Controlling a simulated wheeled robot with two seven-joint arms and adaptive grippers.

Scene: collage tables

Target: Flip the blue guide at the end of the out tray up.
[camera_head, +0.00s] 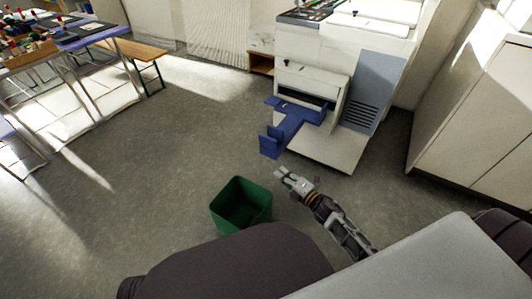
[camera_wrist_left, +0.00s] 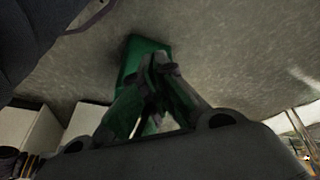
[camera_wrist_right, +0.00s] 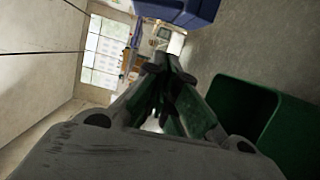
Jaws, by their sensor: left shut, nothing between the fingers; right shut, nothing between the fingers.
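The blue out tray (camera_head: 290,124) sticks out from the front of the white printer (camera_head: 313,78). Its blue end guide (camera_head: 268,144) is at the outer end, nearest me; I cannot tell for sure whether it is flat or raised. My right gripper (camera_head: 281,174) is shut and empty, in front of the guide and apart from it. In the right wrist view a blue part (camera_wrist_right: 185,10) shows at the top edge, beyond the closed fingertips (camera_wrist_right: 158,70). My left gripper (camera_wrist_left: 156,66) is shut and empty in its wrist view, and is out of the head view.
A green bin (camera_head: 240,205) stands on the floor left of my right gripper; it also shows in the right wrist view (camera_wrist_right: 245,105). White cabinets (camera_head: 475,115) stand at the right. A table (camera_head: 90,35) and bench (camera_head: 138,52) are far left. The middle floor is clear.

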